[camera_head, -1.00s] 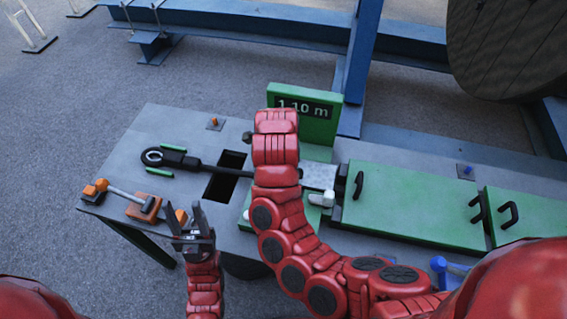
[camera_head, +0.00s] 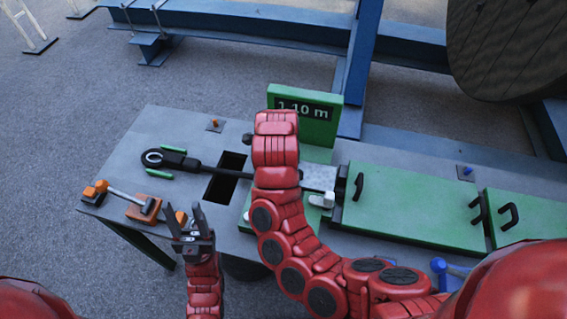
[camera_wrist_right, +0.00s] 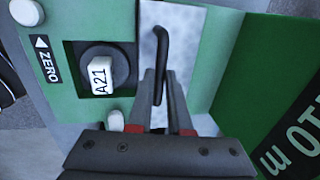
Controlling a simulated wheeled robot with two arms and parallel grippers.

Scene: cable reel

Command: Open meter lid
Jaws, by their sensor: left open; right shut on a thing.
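The green meter with its "1.10 m" display (camera_head: 304,108) stands in the middle of the bench. Its lid looks like a speckled silver plate (camera_wrist_right: 153,20) with a black bar handle (camera_wrist_right: 162,45); the plate also shows in the head view (camera_head: 319,177), right of my red arm. My right gripper (camera_wrist_right: 161,82) is shut on the handle's near end in the wrist view. In the head view my own arm hides that gripper. My left gripper (camera_head: 187,213) is open and empty at the bench's front edge.
A black knob with a white "A21" tag (camera_wrist_right: 101,76) sits beside the plate. Green covers (camera_head: 415,205) with black handles lie to the right. A black cable with an eye end (camera_head: 170,158) crosses the bench. An orange-handled lever (camera_head: 128,198) lies at the left.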

